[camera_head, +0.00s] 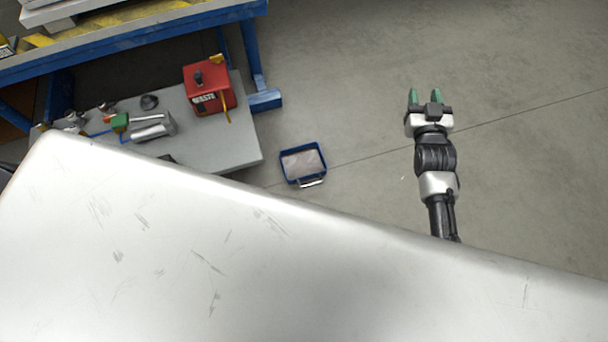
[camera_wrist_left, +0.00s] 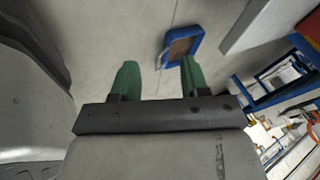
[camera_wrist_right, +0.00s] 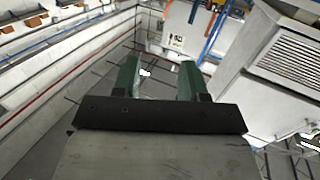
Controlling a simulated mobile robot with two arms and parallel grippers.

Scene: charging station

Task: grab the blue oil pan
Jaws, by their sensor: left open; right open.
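The blue oil pan (camera_head: 303,165) lies on the grey floor in the head view, a shallow rectangular tray with a blue rim and a light handle on its near side. In the left wrist view the pan (camera_wrist_left: 182,46) shows ahead of my left gripper (camera_wrist_left: 158,78), near the right fingertip. That gripper is open and empty, apart from the pan. In the head view my left gripper is out of sight. My right gripper (camera_head: 426,97) is open and empty over the floor to the right of the pan. It also shows in the right wrist view (camera_wrist_right: 160,78).
A low grey platform (camera_head: 228,150) left of the pan holds a red box (camera_head: 208,88) and metal parts. A blue-framed workbench (camera_head: 150,38) stands behind it. A large pale scratched surface (camera_head: 170,230) fills the foreground. The floor right of the pan is clear.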

